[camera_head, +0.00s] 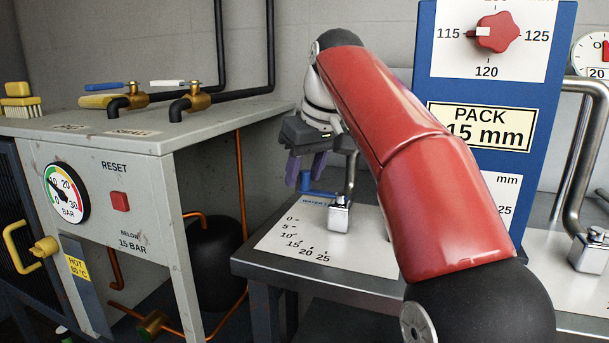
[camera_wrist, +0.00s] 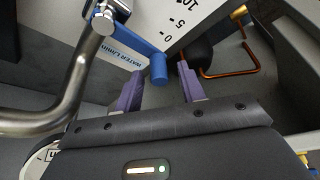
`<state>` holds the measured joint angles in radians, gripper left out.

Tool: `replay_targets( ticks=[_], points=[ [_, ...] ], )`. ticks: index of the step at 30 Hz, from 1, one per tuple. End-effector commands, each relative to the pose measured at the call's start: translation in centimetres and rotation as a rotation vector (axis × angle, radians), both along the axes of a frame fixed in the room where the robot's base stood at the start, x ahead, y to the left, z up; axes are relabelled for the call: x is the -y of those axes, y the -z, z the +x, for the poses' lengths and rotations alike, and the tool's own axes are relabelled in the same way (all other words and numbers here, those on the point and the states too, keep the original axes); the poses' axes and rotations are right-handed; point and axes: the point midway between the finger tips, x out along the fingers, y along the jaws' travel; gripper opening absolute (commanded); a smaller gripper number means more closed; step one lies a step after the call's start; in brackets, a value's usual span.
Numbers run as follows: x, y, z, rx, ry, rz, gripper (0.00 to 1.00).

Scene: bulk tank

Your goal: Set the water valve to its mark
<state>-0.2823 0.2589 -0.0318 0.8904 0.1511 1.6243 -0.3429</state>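The water valve is a blue lever (camera_wrist: 132,38) on a silver fitting, beside a white plate (camera_wrist: 165,22) lettered "WATER L/min" with a scale from 0 upward. In the wrist view the lever's blue end post lies near the 0 and just ahead of the gap between my fingertips. In the head view only a bit of the blue lever (camera_head: 318,193) shows beneath my gripper (camera_head: 306,172). Contact with the lever cannot be told. No separate mark is clear on the scale.
A silver pipe (camera_head: 350,176) rises from the bench plate close to my gripper. A blue panel (camera_head: 480,167) with a red knob (camera_head: 496,32) and a "PACK 15 mm" sign stands behind my arm. A grey cabinet (camera_head: 140,178) with a gauge stands at left.

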Motion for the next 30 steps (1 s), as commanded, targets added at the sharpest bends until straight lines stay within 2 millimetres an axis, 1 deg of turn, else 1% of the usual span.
replay_targets(
  ticks=[3, 10, 11, 18, 19, 20, 30],
  points=[
    [-0.1, 0.47, 0.1, -0.001, 0.0, -0.001, 0.4],
    [-0.11, 0.45, 0.13, 0.0, 0.0, 0.0, 0.4],
    [-0.1, 0.44, 0.14, 0.0, 0.0, 0.0, 0.37],
    [-0.1, 0.43, 0.13, 0.0, 0.0, 0.0, 0.06],
    [-0.1, 0.43, 0.13, 0.0, 0.0, 0.0, 0.02],
    [-0.1, 0.43, 0.13, 0.0, 0.0, 0.0, 0.0],
    [0.0, 0.44, -0.09, 0.0, -0.004, 0.0, 0.0]
  ],
)
